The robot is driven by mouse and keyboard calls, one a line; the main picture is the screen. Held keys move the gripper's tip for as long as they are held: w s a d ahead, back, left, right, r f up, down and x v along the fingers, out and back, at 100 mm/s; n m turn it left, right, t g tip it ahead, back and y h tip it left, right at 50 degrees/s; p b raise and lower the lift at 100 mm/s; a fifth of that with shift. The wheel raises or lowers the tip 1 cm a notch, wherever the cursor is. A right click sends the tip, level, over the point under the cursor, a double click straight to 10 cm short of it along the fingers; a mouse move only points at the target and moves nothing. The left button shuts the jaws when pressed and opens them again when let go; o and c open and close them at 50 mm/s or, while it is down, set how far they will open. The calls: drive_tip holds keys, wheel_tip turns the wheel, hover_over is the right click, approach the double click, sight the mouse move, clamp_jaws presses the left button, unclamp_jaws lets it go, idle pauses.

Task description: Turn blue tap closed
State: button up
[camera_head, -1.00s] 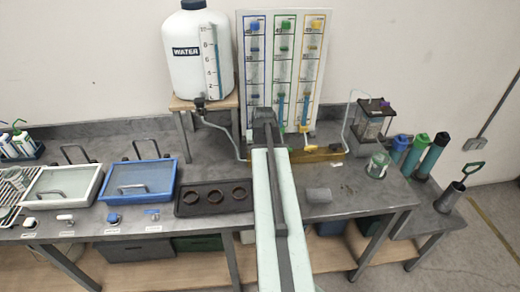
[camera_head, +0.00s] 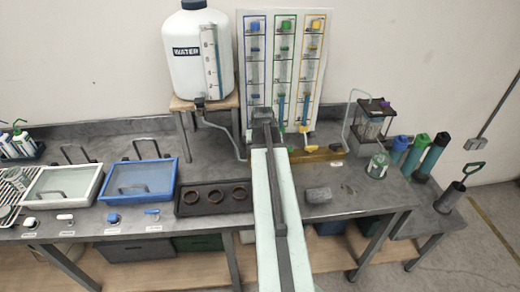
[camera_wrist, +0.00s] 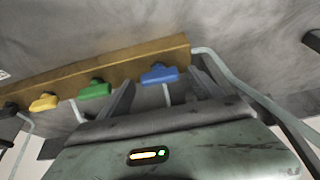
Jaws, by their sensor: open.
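The blue tap (camera_wrist: 159,74) is on a wooden rail (camera_wrist: 110,72) in the wrist view, with its handle lying along the rail. My gripper (camera_wrist: 163,90) is open, with its fingers on either side of the blue tap's handle. Nothing is held, and I cannot tell whether a finger touches the handle. In the head view my gripper (camera_head: 264,118) is in front of the lower part of the blue-framed column, and my arm hides the blue tap there.
A grey pipe (camera_wrist: 225,72) runs close to the right finger. A white water tank (camera_head: 198,60) stands left of the panel.

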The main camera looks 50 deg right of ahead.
drive_tip(key=p+v, duration=0.7)
drive_tip(key=v, duration=0.1)
drive_tip(key=shift+f, duration=0.1)
drive_tip(key=w+a+f+n+y+b, duration=0.15)
drive_tip(key=w+a, duration=0.25)
drive_tip(key=a, duration=0.6)
drive_tip(key=w+a+f+n, duration=0.15)
drive_tip(key=w+a, duration=0.25)
drive_tip(key=a, duration=0.6)
drive_tip(key=w+a+f+n+y+b, duration=0.1)
drive_tip(key=w+a+n, duration=0.3)
drive_tip(key=a, duration=0.6)
drive_tip(key=s+a+g, duration=0.1)
drive_tip(key=s+a, duration=0.2)
drive_tip(key=a, duration=0.4)
drive_tip(key=s+a+f+n+g+b, duration=0.1)
drive_tip(key=s+a+g, duration=0.1)
drive_tip(key=s+a, duration=0.2)
drive_tip(key=a, duration=0.3)
drive_tip(key=shift+f, duration=0.3)
